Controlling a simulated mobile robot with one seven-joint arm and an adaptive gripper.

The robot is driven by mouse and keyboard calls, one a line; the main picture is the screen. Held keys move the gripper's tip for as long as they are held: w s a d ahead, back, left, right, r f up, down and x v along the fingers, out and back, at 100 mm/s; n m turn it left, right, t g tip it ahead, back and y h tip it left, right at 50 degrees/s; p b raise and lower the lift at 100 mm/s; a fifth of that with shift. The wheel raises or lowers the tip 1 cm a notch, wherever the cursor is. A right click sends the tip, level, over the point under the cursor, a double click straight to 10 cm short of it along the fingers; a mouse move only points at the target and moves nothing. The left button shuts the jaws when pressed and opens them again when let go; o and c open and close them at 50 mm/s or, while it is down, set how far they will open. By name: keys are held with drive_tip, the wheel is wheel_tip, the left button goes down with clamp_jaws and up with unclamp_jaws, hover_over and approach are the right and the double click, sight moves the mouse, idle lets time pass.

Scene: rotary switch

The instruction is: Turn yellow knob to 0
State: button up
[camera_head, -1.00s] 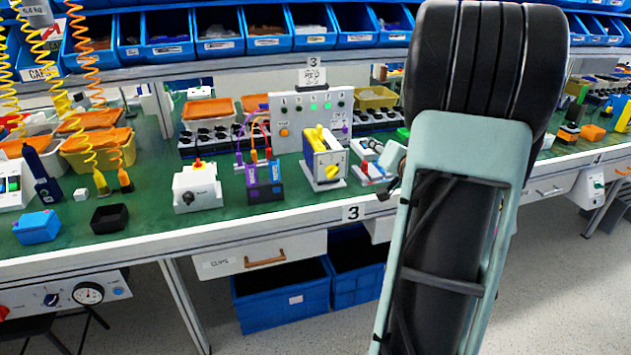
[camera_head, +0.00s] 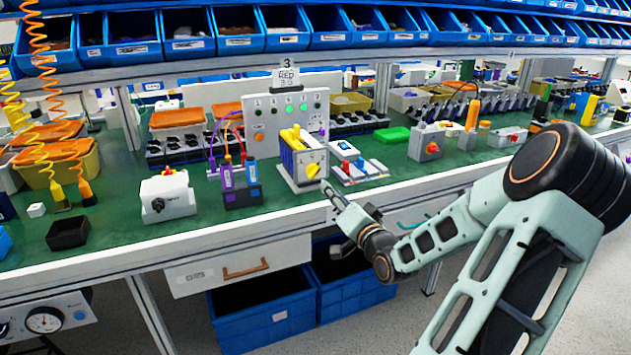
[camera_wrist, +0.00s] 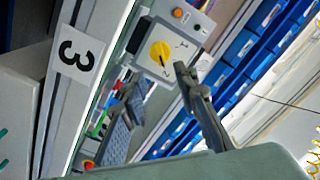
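The yellow knob (camera_head: 312,170) is on the white front face of a yellow and white box (camera_head: 298,155) on the green bench. In the wrist view the yellow knob (camera_wrist: 159,52) shows a dark pointer line, with printed digits 1 and 2 beside it. The pointer seems to lie towards the 2, but it is small and the view is tilted. My gripper (camera_head: 328,188) is just in front of and below the knob, apart from it. In the wrist view my gripper (camera_wrist: 160,76) has its fingers spread with nothing between them.
A purple and black block with probes (camera_head: 240,185) stands left of the box, and a red and blue switch unit (camera_head: 355,168) stands close on its right. A white panel with green lights (camera_head: 290,115) is behind. The bench's front edge lies below the gripper.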

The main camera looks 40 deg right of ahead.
sight(316, 174)
drive_tip(key=b+x, duration=0.2)
drive_tip(key=x, duration=0.8)
drive_tip(key=shift+w+a, duration=0.1)
drive_tip(key=shift+c, duration=0.6)
clamp_jaws()
